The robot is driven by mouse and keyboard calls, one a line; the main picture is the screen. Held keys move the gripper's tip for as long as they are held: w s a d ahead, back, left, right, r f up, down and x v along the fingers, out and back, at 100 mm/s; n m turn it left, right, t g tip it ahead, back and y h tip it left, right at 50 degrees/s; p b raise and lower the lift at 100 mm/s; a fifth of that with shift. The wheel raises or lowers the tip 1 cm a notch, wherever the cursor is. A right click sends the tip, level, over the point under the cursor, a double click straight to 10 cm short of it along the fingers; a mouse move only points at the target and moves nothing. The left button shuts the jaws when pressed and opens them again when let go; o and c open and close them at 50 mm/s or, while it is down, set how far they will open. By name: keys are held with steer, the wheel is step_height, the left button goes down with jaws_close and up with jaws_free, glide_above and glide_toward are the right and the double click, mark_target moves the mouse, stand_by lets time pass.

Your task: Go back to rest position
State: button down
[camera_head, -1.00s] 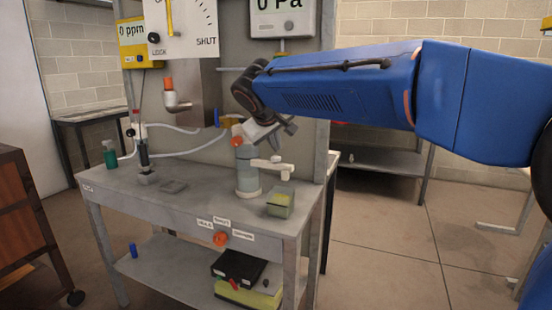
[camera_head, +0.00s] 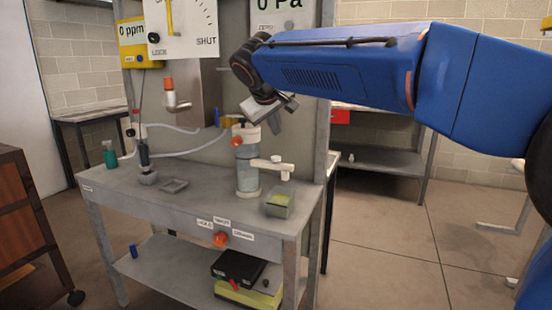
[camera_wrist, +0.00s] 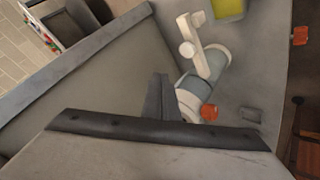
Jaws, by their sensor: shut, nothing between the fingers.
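My gripper (camera_head: 270,110) is at the end of my blue arm, just above the clear cylinder (camera_head: 247,172) on the grey bench. The gripper looks close to the cylinder's white top, and I cannot tell whether they touch. It is shut and empty. In the wrist view the dark gripper part (camera_wrist: 158,135) crosses the lower half. The cylinder with its white side arm (camera_wrist: 201,50) and an orange knob (camera_wrist: 209,112) shows beyond it.
A grey upright panel stands behind the cylinder, with a dial board (camera_head: 183,28) and a yellow meter (camera_head: 139,42). Open floor (camera_head: 390,240) lies to the right.

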stand_by(0.4)
steer(key=s+d+f+m+g, duration=0.2)
steer(key=s+d+f, duration=0.3)
steer(key=s+d, duration=0.5)
steer(key=s+d+f+m+g, duration=0.1)
steer(key=s+d+f, duration=0.55)
steer(key=d, duration=0.75)
steer(key=s+d+f+m, duration=0.1)
steer(key=s+d+f, duration=0.2)
steer(key=s+f, duration=0.3)
steer(key=s+d+f+m+g, duration=0.1)
steer(key=s+d+f+m, duration=0.1)
steer(key=s+f, duration=0.4)
steer(key=s+d+f+m+y, duration=0.1)
steer(key=s+d+f, duration=0.2)
steer(key=s+f, duration=0.3)
steer(key=s, duration=0.4)
steer(key=shift+d, duration=0.35)
